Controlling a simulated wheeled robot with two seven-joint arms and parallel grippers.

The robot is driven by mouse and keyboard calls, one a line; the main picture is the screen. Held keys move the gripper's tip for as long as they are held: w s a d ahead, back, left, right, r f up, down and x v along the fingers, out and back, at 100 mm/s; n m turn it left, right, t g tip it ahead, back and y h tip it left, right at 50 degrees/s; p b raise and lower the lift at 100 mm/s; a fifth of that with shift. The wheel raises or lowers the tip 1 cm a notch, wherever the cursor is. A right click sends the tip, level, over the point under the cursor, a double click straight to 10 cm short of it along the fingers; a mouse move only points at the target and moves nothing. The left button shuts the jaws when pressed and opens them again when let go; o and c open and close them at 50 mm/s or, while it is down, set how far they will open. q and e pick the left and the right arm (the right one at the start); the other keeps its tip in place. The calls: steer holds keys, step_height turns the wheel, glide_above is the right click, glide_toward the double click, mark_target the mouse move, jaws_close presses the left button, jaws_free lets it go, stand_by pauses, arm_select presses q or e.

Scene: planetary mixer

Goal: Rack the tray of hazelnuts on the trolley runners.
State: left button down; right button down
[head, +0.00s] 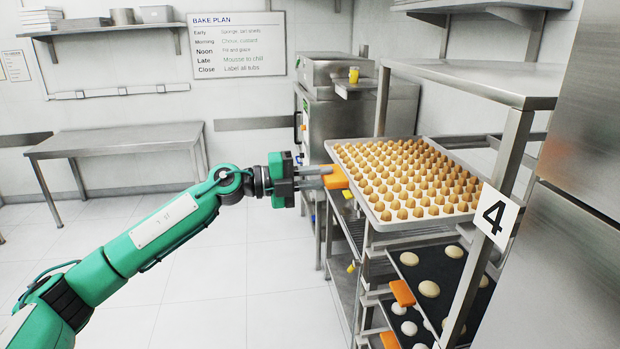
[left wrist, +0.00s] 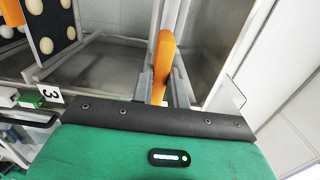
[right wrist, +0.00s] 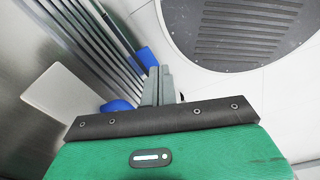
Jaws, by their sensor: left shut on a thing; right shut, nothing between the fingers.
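The tray of hazelnuts (head: 430,222) is a light metal tray covered in rows of round brown nuts. It looks level and lies within the upper bay of the steel trolley (head: 510,150), under its top shelf. Whether its edges rest on runners is hidden. My left gripper (head: 322,177) is shut on the tray's orange handle (head: 336,178) at its left side; the handle also shows between the fingers in the left wrist view (left wrist: 163,58). My right gripper (right wrist: 158,84) is shut and empty in the right wrist view, away from the tray.
Below, a dark tray of pale rounds (head: 440,285) with an orange handle (head: 402,293) sits in the trolley. A number 4 sign (head: 495,216) hangs on the near post. A tall steel cabinet (head: 570,200) stands at right. Open floor (head: 240,280) lies to the left.

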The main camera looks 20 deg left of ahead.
mark_target(385, 170)
arm_select(q)
steer(key=shift+w+d+r, duration=0.1)
steer(key=shift+w+d, duration=0.2)
steer(key=shift+d, duration=0.25)
steer(key=shift+x, duration=2.2)
steer(key=shift+x, duration=2.25)
steer(key=shift+f+x, duration=0.2)
steer(key=shift+x, duration=2.05)
